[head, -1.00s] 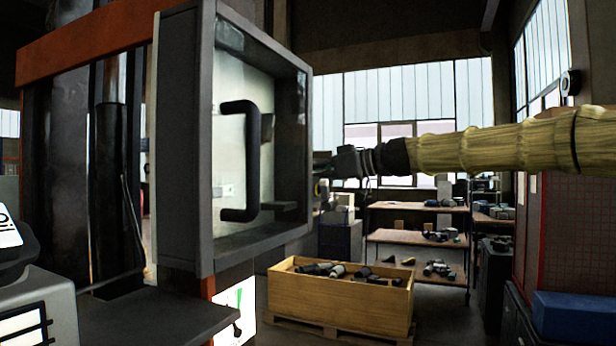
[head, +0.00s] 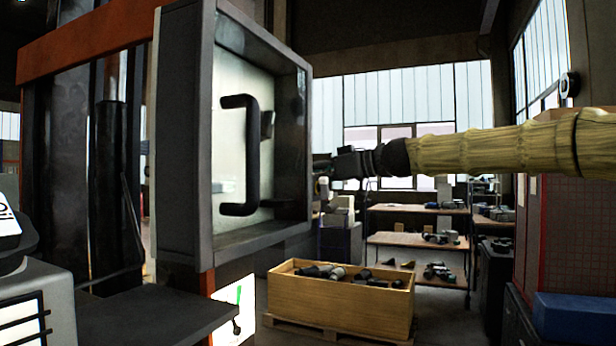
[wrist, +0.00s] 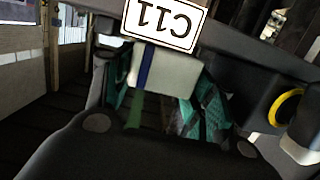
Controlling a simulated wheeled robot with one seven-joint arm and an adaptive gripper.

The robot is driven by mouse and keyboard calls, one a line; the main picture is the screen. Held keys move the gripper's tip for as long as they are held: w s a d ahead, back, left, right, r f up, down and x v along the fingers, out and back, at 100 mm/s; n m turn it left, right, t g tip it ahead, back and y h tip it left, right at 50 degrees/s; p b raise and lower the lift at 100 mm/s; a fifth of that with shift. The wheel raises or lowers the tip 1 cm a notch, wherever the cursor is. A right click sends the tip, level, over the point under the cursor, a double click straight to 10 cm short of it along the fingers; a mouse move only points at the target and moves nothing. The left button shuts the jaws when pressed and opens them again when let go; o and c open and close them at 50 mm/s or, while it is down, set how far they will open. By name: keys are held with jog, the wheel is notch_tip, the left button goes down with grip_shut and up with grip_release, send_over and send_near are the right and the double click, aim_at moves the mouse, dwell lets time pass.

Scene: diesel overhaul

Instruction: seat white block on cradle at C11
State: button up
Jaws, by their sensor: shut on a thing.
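In the wrist view, a white block (wrist: 172,78) with a dark blue stripe sits between the fingers of my gripper (wrist: 163,95). My gripper is shut on it. Teal patterned pieces flank the block, and a green strip runs below the blue stripe. A white label reading C11 (wrist: 165,20), upside down in this view, lies just beyond the block. I cannot make out the cradle's shape, nor whether the block touches it. In the head view, my gripper (head: 322,172) is small and partly hidden at the edge of the framed door.
The framed door with a black handle (head: 242,155) stands just left of my gripper. A wooden crate (head: 340,305) of dark parts is on the floor below. Shelves (head: 415,240) stand behind. In the wrist view, a yellow ring (wrist: 286,108) is on a dark housing at right.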

jog(key=shift+f+b, duration=0.55)
jog(key=shift+f, duration=0.05)
dwell(0.3)
jog(key=o, duration=1)
